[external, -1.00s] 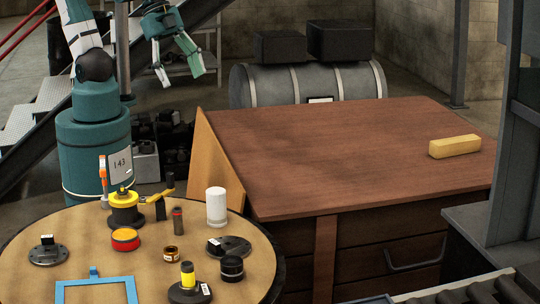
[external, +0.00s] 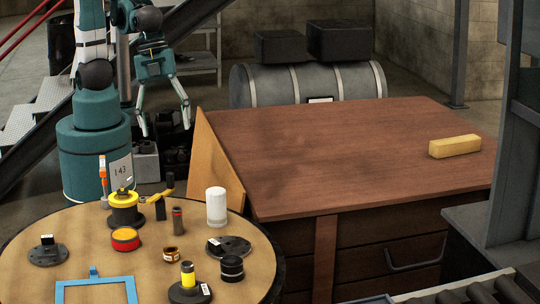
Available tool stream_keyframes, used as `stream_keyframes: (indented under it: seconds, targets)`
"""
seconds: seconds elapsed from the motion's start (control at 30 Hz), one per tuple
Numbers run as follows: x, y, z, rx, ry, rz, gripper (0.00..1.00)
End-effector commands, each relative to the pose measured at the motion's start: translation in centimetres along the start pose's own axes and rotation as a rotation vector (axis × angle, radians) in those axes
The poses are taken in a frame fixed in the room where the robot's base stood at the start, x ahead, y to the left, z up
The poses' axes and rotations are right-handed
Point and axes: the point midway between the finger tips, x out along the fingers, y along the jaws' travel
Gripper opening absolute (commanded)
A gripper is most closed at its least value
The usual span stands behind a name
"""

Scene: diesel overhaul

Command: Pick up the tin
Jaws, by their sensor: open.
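A low round red tin with a yellow rim (external: 126,238) sits on the left half of the round table. A smaller brown-and-gold tin (external: 171,255) sits to its right and nearer the front, and a black ribbed cylinder (external: 232,268) stands farther right. I cannot tell which of these the task means. My gripper (external: 165,126) is open and empty, its fingers pointing down. In the picture it is above the far edge of the round table, apart from all the objects.
The round table (external: 62,223) also holds a yellow-and-black spool (external: 124,209), a white cylinder (external: 216,207), a dark flanged disc (external: 229,247), a yellow-topped piece (external: 187,277) and a blue frame (external: 95,284). A wooden bench (external: 350,150) with a yellow block (external: 455,147) stands to the right.

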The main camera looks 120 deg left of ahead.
Motion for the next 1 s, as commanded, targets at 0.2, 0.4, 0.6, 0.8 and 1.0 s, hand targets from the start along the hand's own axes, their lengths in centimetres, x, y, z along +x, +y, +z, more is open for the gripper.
stream_keyframes:
  seconds: [0.2,0.4,0.6,0.8,1.0]
  targets:
    - [3.5,2.2,-2.5,0.139,-0.031,0.04,0.65]
    - [6.7,4.6,-4.4,0.266,-0.06,0.078,0.65]
    - [10.0,7.2,-6.2,0.395,-0.086,0.116,0.65]
    - [13.4,10.0,-7.6,0.522,-0.112,0.155,0.65]
    - [16.8,13.1,-8.7,0.646,-0.136,0.194,0.65]
